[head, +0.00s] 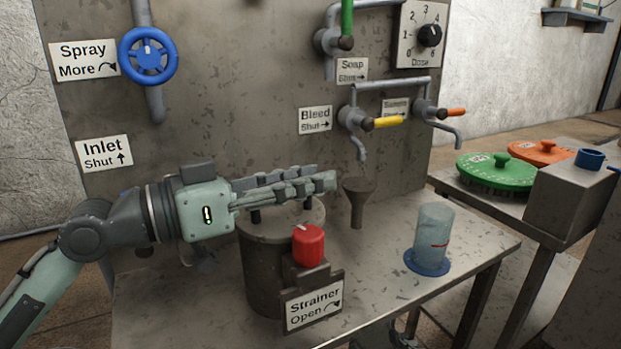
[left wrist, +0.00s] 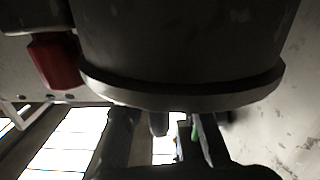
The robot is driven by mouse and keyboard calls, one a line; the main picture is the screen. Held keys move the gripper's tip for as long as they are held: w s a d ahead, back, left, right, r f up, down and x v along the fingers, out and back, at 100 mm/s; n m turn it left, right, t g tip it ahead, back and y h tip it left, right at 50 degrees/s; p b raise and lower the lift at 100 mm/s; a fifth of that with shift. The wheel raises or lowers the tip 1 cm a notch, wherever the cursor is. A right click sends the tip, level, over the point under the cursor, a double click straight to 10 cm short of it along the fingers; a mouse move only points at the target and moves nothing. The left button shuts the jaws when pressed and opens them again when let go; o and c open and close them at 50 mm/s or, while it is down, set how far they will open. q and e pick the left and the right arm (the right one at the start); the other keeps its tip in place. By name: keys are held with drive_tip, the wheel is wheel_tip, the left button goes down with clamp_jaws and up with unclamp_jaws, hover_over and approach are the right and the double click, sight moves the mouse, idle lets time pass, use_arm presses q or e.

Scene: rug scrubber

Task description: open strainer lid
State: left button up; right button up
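The strainer (head: 262,270) is a dark metal cylinder on the table, with a flat lid (head: 284,228) that looks seated on it. Two short dark posts stand up from the lid. A red knob (head: 308,246) is at its front, above a sign (head: 314,304) reading "Strainer Open" with an arrow. My left gripper (head: 330,181) lies level across the top of the lid, over the posts, its fingers close together. They hide whatever joins the posts, and I cannot tell whether they grip it. The left wrist view shows the strainer's dark side (left wrist: 180,45) and red knob (left wrist: 54,62). My right gripper is not in view.
A small funnel (head: 358,198) and a clear cup on a blue base (head: 432,238) are right of the strainer. The panel behind carries a blue wheel (head: 148,56) and taps. A side table at right holds green (head: 497,171) and orange (head: 543,152) round brushes and a metal box.

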use_arm(q)
clamp_jaws()
idle(0.4)
